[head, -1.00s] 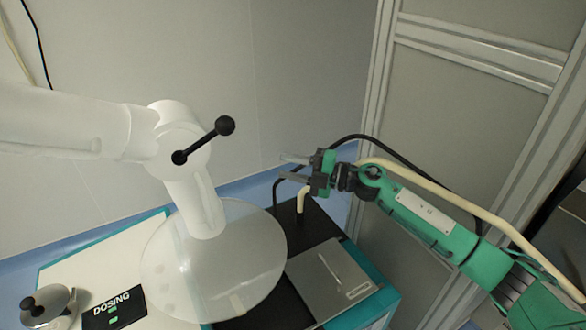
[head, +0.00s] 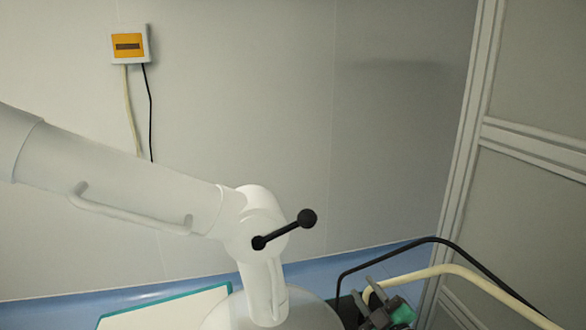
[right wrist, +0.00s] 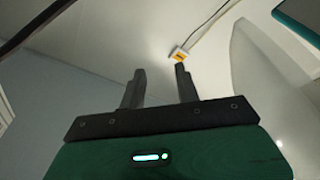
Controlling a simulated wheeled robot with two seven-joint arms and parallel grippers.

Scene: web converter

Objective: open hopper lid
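No part in view can be named for sure as the hopper lid. A translucent round cover (head: 225,312) shows at the bottom, cut by the frame, under a white jointed tube (head: 262,290) with a black ball-ended lever (head: 285,230). A flat grey plate with a handle, seen earlier, is out of the head view now. My right gripper (head: 361,298) is low, right of the cover and apart from it. In the right wrist view its two fingers (right wrist: 160,70) are spread with nothing between them. My left gripper is not in view.
A white box with an orange front (head: 128,45) and two cables hangs on the wall; it also shows in the right wrist view (right wrist: 178,53). A grey framed panel (head: 535,190) stands at right. Bare wall and free air lie above my right gripper.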

